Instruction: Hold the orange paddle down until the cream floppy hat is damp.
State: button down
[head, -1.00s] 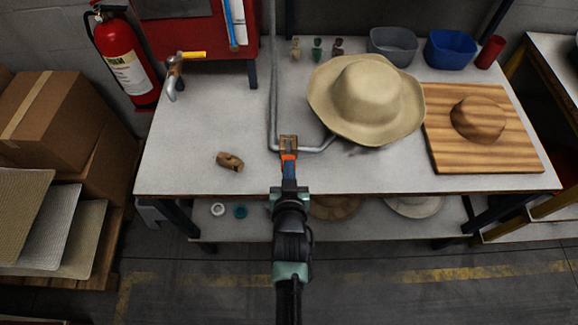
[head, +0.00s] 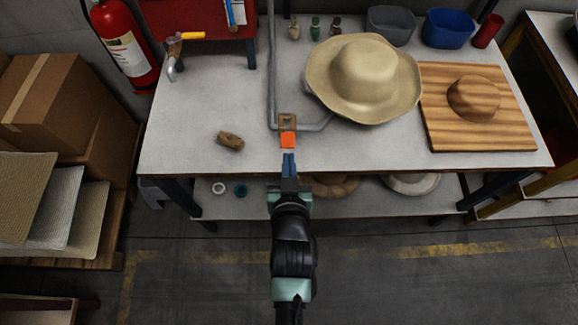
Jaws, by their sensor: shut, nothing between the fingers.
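The cream floppy hat (head: 364,75) sits on the right-middle of the workbench, brim spread out, beside a grey pipe (head: 273,75). I cannot tell from its colour whether it is damp. The orange paddle (head: 288,140) sticks out toward me from a brown fitting on the pipe, near the bench's front edge. My gripper (head: 288,156) is shut and empty, just in front of the paddle on the near side. A small gap seems to show between the fingertips and the paddle.
A wooden board with a wooden hat block (head: 474,99) lies at the right. A brown wooden piece (head: 230,141) lies left of the paddle. A tap with a yellow handle (head: 190,36), a grey bin (head: 391,26) and a blue bin (head: 449,28) stand at the back. The bench's front left is mostly clear.

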jog(key=shift+v, duration=0.85)
jog(key=shift+f, duration=0.1)
jog(key=w+r+t, duration=0.2)
jog(key=w+r, duration=0.1)
jog(key=r, duration=0.8)
jog(key=w+r+t, duration=0.2)
jog(key=w+r, duration=0.1)
jog(key=r, duration=0.7)
jog(key=w+r+t, duration=0.3)
jog(key=r, duration=0.8)
jog(key=s+r+t, duration=0.2)
jog(key=s+r, duration=0.2)
jog(key=r, duration=0.6)
jog(key=s+r+t, duration=0.2)
jog(key=s+r, duration=0.2)
jog(key=r, duration=0.6)
jog(key=s+r+t, duration=0.3)
jog(key=s+r, duration=0.1)
jog(key=r, duration=0.6)
jog(key=shift+s+a+r, duration=0.3)
jog(key=shift+s+a, duration=0.05)
jog(key=shift+s, duration=0.05)
jog(key=shift+f, duration=0.15)
